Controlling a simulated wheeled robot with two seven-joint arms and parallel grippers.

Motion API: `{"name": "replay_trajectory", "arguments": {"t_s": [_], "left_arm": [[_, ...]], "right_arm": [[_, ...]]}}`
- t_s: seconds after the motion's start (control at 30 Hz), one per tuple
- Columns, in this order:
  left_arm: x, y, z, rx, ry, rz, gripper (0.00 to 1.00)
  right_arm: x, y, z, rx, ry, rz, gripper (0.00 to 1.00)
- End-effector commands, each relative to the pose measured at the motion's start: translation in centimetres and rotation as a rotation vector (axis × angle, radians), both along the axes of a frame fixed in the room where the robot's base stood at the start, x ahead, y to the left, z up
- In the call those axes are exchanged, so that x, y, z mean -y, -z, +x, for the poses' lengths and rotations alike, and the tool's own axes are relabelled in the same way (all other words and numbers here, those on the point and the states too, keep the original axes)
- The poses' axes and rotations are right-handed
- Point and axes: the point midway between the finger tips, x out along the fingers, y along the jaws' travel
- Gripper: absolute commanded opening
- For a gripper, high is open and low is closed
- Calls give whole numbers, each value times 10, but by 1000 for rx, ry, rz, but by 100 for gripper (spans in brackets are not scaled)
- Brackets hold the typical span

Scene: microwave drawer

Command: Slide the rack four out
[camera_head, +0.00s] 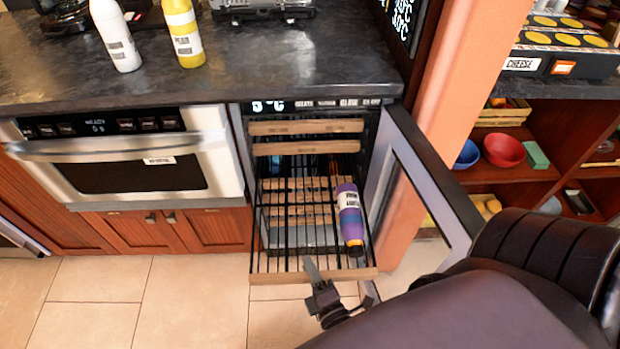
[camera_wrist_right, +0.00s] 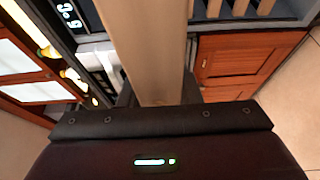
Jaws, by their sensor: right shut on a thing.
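A wire rack with a wooden front rail (camera_head: 280,277) is slid well out of the open drinks cooler, below two racks that stay in. In the right wrist view the wooden rail (camera_wrist_right: 150,50) runs up from between the fingers. My left gripper is not in view.
The cooler's glass door (camera_head: 435,190) stands open to the right of the rack. Two upper wooden rack fronts (camera_head: 305,127) are in the cooler. An oven (camera_head: 130,160) is to the left, below a dark counter (camera_head: 250,70) with bottles. Tiled floor at the left front is clear.

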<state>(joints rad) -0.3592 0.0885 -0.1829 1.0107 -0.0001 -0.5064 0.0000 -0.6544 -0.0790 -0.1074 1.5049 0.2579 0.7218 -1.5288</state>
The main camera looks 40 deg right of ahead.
Motion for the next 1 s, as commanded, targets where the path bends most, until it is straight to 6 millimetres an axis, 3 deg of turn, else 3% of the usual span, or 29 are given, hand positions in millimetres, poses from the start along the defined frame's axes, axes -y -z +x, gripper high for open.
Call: {"name": "replay_trajectory", "arguments": {"t_s": [0.3,0.33,0.5,0.77,1.0], "left_arm": [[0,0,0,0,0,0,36],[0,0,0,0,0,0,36],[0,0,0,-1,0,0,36],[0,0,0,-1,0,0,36],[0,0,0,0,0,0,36]], "right_arm": [[0,0,-1,0,2,-2,0],[0,0,-1,0,2,-2,33],[0,0,0,0,2,-1,53],[0,0,-1,0,1,0,53],[-5,1,-32,-4,0,0,53]]}}
